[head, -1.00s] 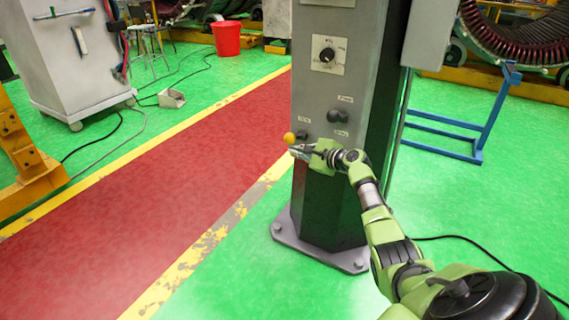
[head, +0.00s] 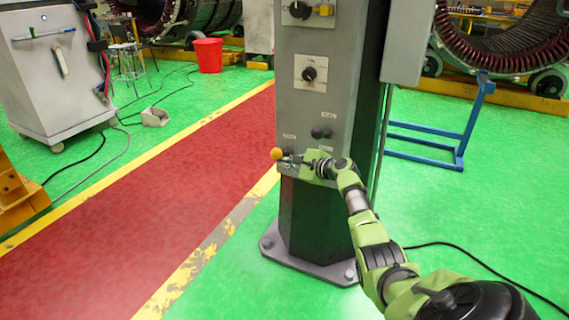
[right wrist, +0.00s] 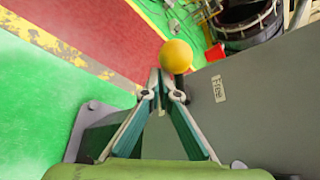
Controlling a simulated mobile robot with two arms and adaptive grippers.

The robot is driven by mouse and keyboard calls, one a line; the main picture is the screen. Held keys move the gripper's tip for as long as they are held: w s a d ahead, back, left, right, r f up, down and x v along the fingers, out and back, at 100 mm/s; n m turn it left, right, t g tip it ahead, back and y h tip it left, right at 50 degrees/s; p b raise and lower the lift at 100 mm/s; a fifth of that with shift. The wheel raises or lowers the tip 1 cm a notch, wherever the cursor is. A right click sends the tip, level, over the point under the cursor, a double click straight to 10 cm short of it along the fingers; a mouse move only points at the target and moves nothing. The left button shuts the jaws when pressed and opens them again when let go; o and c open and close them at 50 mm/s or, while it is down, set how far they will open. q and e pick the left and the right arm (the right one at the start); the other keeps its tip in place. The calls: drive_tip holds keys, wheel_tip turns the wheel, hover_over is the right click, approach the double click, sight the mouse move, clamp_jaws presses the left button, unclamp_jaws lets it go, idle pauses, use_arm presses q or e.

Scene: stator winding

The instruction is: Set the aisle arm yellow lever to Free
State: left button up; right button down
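The yellow ball of the lever (head: 277,154) stands out at the left of the grey column's lower controls, and it also shows in the right wrist view (right wrist: 176,56). My right gripper (head: 288,160) is right beside the ball. In the right wrist view its fingertips (right wrist: 160,80) are together, just left of and below the ball. A short dark shaft shows under the ball, right of the fingertips, and I see nothing between them. A label reading Free (right wrist: 218,88) is on the column face to the right of the lever. My left gripper is not in view.
The column (head: 300,105) also carries a dark knob pair (head: 321,132), a rotary knob (head: 309,74) and a yellow-handled switch (head: 324,11). A blue stand (head: 465,135) is at the right. A cabinet (head: 55,80) and red bucket (head: 208,55) stand left. The red aisle is clear.

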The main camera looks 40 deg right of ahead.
drive_tip(key=shift+d+r, duration=0.1)
drive_tip(key=shift+r, duration=0.5)
drive_tip(key=f+v, duration=0.1)
drive_tip(key=v, duration=1)
drive_tip(key=shift+s, duration=0.5)
